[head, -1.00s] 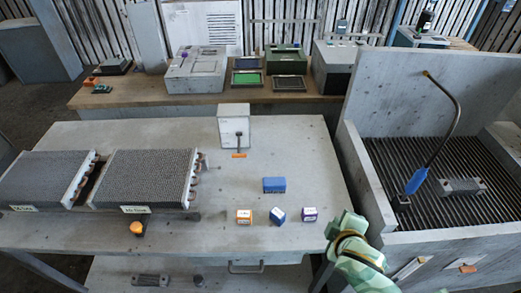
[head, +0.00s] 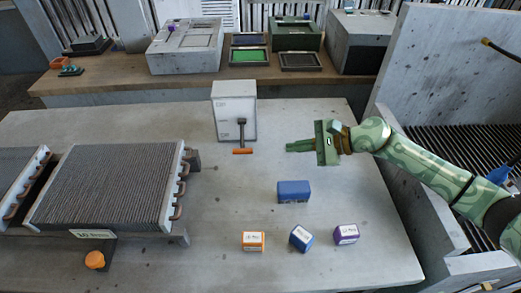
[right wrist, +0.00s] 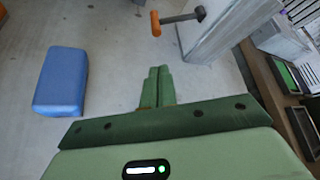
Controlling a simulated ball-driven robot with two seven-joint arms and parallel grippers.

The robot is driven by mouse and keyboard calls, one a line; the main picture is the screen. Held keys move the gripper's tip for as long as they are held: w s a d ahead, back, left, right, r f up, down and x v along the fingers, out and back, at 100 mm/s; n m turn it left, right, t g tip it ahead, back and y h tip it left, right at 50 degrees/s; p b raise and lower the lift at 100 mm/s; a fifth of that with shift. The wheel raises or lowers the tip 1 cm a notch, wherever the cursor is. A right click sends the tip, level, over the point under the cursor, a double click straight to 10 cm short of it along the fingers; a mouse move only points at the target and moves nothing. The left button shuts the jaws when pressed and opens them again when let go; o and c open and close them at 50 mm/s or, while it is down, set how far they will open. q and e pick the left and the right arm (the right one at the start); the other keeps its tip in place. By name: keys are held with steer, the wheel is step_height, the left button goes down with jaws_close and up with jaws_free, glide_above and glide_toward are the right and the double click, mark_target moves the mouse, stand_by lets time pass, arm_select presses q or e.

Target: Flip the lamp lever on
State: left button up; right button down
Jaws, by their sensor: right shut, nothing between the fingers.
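The lamp lever (head: 242,137) is a dark rod with an orange grip, on the front of a pale grey switch box (head: 234,103) at the back of the table. The rod hangs down, with its orange grip lowest. In the right wrist view the lever (right wrist: 178,18) shows at the top, its orange end to the left, beside the box (right wrist: 218,30). My right gripper (head: 288,146) is shut and empty, to the right of the lever and apart from it, fingers pointing left. Its closed fingers (right wrist: 158,86) also show in the right wrist view. My left gripper is not seen.
A blue block (head: 293,191) lies in front of my right gripper. Orange (head: 253,241), blue (head: 300,238) and purple (head: 346,234) small boxes lie nearer. A finned coil (head: 105,187) fills the left. The table between gripper and lever is clear.

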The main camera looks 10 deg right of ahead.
mark_target(250, 151)
steer(key=shift+a, duration=0.1)
steer(key=x, duration=1)
steer(key=shift+s+a+r+m+g, duration=0.1)
steer(key=shift+s+r+m+g, duration=0.2)
steer(key=shift+r+m+g, duration=0.15)
stand_by(0.4)
steer(key=shift+s+r+m+g, duration=0.25)
steer(key=shift+r+m+g, duration=0.1)
steer(key=shift+r+g, duration=0.15)
steer(key=shift+s+r+m+g, duration=0.25)
steer(key=shift+r+m+g, duration=0.4)
steer(key=shift+r+m, duration=0.2)
steer(key=shift+a+r+m+g+y+b, duration=0.1)
steer(key=shift+r+m+g+y+b, duration=0.2)
steer(key=shift+r+m+g+b, duration=0.5)
steer(key=shift+w+r+m+g+y+b, duration=0.15)
steer(key=shift+r+m+g+y+b, duration=0.1)
steer(key=shift+r+m+g+b, duration=0.55)
steer(key=shift+w+r+m+g+y+b, duration=0.2)
steer(key=shift+r+m+g+b, duration=0.3)
steer(key=shift+r+b, duration=0.6)
